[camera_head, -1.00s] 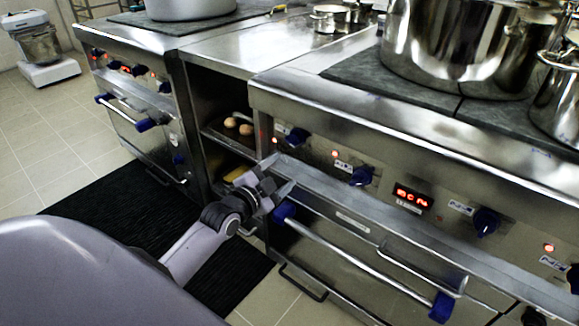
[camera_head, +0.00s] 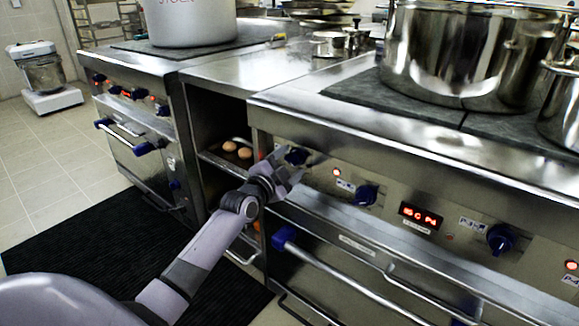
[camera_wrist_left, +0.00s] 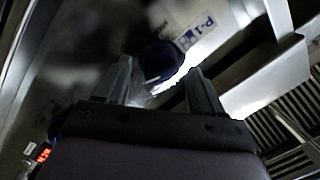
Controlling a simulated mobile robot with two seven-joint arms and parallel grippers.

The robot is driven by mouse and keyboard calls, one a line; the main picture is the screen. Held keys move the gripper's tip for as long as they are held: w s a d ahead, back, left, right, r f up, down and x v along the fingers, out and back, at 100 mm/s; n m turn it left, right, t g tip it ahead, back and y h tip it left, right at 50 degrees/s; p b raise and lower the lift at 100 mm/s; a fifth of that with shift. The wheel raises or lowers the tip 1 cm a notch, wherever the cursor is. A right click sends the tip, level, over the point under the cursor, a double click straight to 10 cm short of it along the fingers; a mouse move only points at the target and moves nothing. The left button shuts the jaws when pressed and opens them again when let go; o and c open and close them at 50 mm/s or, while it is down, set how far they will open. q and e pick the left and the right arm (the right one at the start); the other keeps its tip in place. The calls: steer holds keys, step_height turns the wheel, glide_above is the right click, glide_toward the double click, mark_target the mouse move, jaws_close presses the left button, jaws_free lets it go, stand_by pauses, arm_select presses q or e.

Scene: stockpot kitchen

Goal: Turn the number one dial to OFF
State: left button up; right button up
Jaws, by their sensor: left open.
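The number one dial (camera_head: 297,156) is the dark blue knob at the left end of the right-hand stove's panel. It is partly hidden behind my left gripper (camera_head: 288,166) in the head view. In the left wrist view the dial (camera_wrist_left: 160,60) lies just beyond and between the two fingertips, beside a white P-1 label (camera_wrist_left: 195,32). The left gripper is open, with its fingers pointing at the dial on either side. I cannot tell whether they touch it. The dial's setting is too dark to read. My right gripper is not in view.
More blue dials (camera_head: 367,194) and a red display (camera_head: 419,217) run along the panel to the right. An oven handle (camera_head: 345,270) sticks out below. Large steel pots (camera_head: 460,60) stand on the stove top. An open shelf with round brown items (camera_head: 230,147) is to the left.

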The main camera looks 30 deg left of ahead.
arm_select(q)
steer(key=shift+w, duration=0.25)
steer(key=c, duration=1)
steer(key=shift+c, duration=0.2)
